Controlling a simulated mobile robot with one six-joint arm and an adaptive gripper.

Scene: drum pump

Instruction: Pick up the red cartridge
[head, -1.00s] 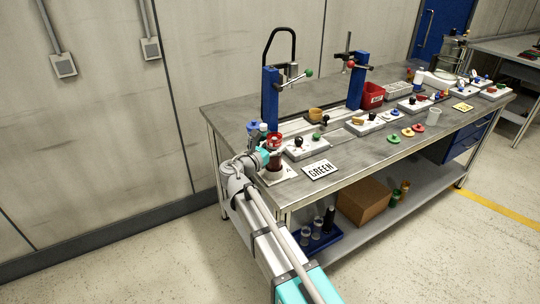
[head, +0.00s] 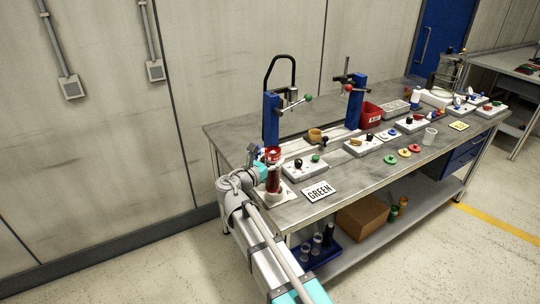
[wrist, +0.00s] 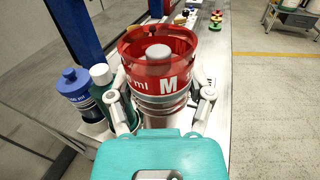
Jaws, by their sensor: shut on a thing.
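The red cartridge (wrist: 165,75) fills the middle of the wrist view. It is upright, with a clear red upper cup, white "ml" and "M" lettering and a grey knob inside its open top. My gripper (wrist: 163,98) is shut around its lower part, one finger on each side. In the head view, the cartridge (head: 273,181) is at the bench's near left corner, by a white card marked A, with my gripper (head: 265,173) at its left side. Its lower end is hidden in the wrist view, and I cannot tell whether it touches the bench.
A blue-capped bottle (wrist: 75,90) and a green bottle (wrist: 102,80) stand close to the left. A blue post with a lever (head: 271,118) rises behind. A white block with knobs (head: 305,170) and a GREEN sign (head: 318,191) lie to the right.

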